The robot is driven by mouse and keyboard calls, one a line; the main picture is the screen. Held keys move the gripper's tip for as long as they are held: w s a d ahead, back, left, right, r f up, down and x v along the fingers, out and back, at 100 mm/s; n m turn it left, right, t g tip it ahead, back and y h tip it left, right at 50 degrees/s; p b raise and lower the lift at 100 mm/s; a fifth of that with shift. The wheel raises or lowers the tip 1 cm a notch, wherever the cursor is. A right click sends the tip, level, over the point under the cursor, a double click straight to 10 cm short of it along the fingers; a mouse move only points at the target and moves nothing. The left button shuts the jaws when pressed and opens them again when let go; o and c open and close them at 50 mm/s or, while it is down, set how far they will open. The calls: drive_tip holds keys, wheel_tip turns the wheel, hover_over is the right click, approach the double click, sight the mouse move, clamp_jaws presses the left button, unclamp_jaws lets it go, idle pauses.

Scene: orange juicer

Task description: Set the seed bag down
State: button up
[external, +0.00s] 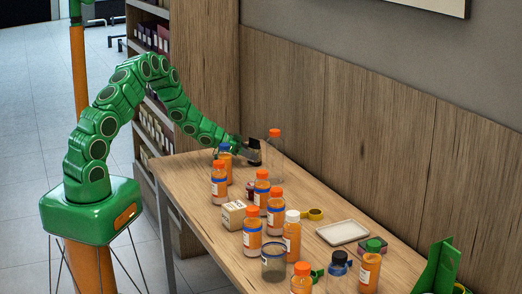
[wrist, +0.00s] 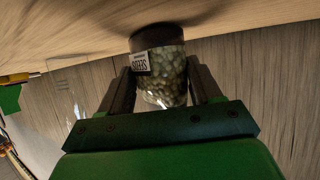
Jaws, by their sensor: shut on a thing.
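A clear container of pale seeds (wrist: 165,88) with a light printed label and a dark end shows in the wrist view; it looks more like a jar than a bag. My gripper (wrist: 160,92) is shut on it, one dark finger on each side. The dark end is close to the wooden table (wrist: 75,45); I cannot tell whether it touches. In the external view my gripper (external: 252,152) is low at the far end of the table (external: 190,170), and the seed container cannot be made out clearly there.
A blue-capped orange bottle (external: 225,160) stands just left of my gripper, and a clear orange-capped bottle (external: 275,150) just right. Several orange bottles, a small pale box (external: 234,215) and a white tray (external: 343,232) stand nearer. The wooden wall panel (external: 350,130) bounds the table's back.

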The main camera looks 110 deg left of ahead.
drive_tip(key=o, duration=1.1)
drive_tip(key=shift+f, duration=0.1)
drive_tip(key=shift+c, duration=0.2)
drive_tip(key=v, duration=1.2)
